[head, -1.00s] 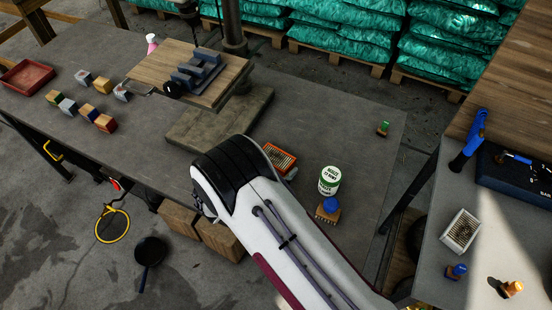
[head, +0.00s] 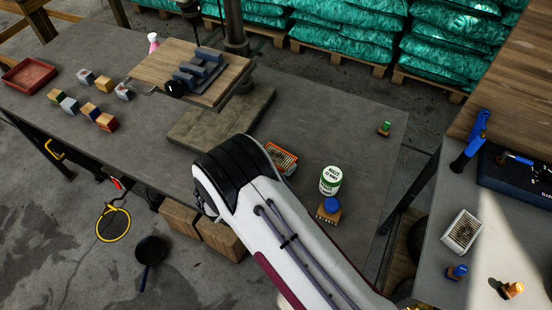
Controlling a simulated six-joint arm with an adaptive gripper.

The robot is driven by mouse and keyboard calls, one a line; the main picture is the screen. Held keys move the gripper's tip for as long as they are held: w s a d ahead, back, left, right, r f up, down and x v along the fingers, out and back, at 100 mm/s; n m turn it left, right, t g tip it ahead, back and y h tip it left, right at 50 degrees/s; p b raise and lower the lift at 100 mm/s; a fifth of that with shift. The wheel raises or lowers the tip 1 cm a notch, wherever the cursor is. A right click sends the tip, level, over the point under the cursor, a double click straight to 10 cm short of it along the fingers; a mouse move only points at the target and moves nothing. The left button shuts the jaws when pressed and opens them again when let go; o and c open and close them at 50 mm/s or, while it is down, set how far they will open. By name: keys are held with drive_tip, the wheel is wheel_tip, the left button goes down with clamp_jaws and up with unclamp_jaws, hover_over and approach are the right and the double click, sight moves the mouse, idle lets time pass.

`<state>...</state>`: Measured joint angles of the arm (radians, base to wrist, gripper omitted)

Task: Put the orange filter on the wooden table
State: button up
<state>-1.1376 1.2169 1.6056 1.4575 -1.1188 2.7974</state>
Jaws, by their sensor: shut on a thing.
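The orange filter (head: 282,155), with an orange frame and pale pleats, is at the middle of the grey table, just beyond my arm. My gripper (head: 291,170) is mostly hidden behind my arm; only a small grey part shows at the filter's near right edge. It is shut on the filter. Whether the filter touches the tabletop is hard to tell. The wooden table (head: 515,70) is a brown plank top at the upper right, apart from the grey table.
A white-green can (head: 330,180) and a blue-knobbed brush (head: 329,210) stand close right of the filter. A wooden board (head: 145,68) with dark blocks is at the back left. A pale filter (head: 462,231) and blue-handled tool (head: 470,141) lie near the wooden table.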

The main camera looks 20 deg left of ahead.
drive_tip(key=shift+r, duration=0.2)
drive_tip(key=shift+r, duration=4.85)
drive_tip(key=shift+w+d, duration=0.25)
drive_tip(key=shift+d, duration=0.25)
drive_tip(key=w+d+r+m+g+h, duration=0.1)
drive_tip(key=w+d+m+h, duration=0.15)
drive_tip(key=d, duration=0.85)
drive_tip(key=w+d+r+m+g+h, duration=0.1)
drive_tip(key=w+d+m+h, duration=0.15)
drive_tip(key=d, duration=0.85)
drive_tip(key=s+d+r+m+g+h, duration=0.1)
drive_tip(key=s+d, duration=0.1)
drive_tip(key=d, duration=0.8)
drive_tip(key=s+d+r+m+g+h, duration=0.1)
drive_tip(key=d+r+m+g+h, duration=0.1)
drive_tip(key=d, duration=0.8)
drive_tip(key=shift+s+d, duration=0.15)
drive_tip(key=shift+s, duration=0.25)
